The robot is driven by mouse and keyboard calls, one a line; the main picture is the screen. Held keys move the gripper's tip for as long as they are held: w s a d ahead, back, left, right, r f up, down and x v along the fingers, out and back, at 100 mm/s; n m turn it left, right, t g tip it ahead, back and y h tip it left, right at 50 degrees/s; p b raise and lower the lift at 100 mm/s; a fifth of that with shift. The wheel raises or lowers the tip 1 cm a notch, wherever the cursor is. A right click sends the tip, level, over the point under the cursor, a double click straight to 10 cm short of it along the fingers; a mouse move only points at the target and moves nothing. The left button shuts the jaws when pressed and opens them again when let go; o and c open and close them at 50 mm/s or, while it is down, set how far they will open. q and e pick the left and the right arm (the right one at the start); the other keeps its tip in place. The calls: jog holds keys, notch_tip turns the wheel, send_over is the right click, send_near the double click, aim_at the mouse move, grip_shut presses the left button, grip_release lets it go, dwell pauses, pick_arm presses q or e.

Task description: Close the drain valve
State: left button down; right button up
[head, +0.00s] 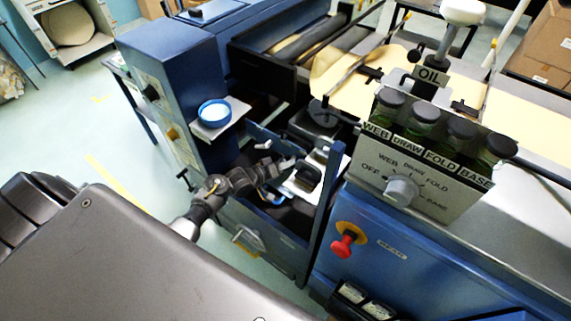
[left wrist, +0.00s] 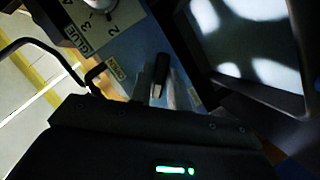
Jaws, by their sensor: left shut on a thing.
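My left gripper (head: 281,167) reaches in from the left, low in the gap between the blue cabinet and the machine. It also shows in the left wrist view, its dark body with a green light filling the bottom, fingertips near the black lever (left wrist: 161,68). I take this lever to be the drain valve's handle; the gripper appears shut on it. A small label (left wrist: 114,72), too small to read surely, sits beside it. In the head view the arm and shadow keep me from making out the lever. My right gripper is not in view.
The blue cabinet (head: 165,55) carries a round white-filled cup (head: 214,112) on a ledge. A glue dial (left wrist: 104,15) and a bent black bar (left wrist: 38,43) are close to the gripper. A red knob (head: 343,245) and selector knob (head: 402,191) are on the right.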

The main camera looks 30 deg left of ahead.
pick_arm(q)
jog(key=c, duration=1.4)
grip_release()
jog(key=shift+c, duration=0.2)
jog(key=b+v, duration=0.1)
jog(key=v, duration=0.9)
jog(key=shift+s+r, duration=0.15)
jog(key=shift+s, duration=0.2)
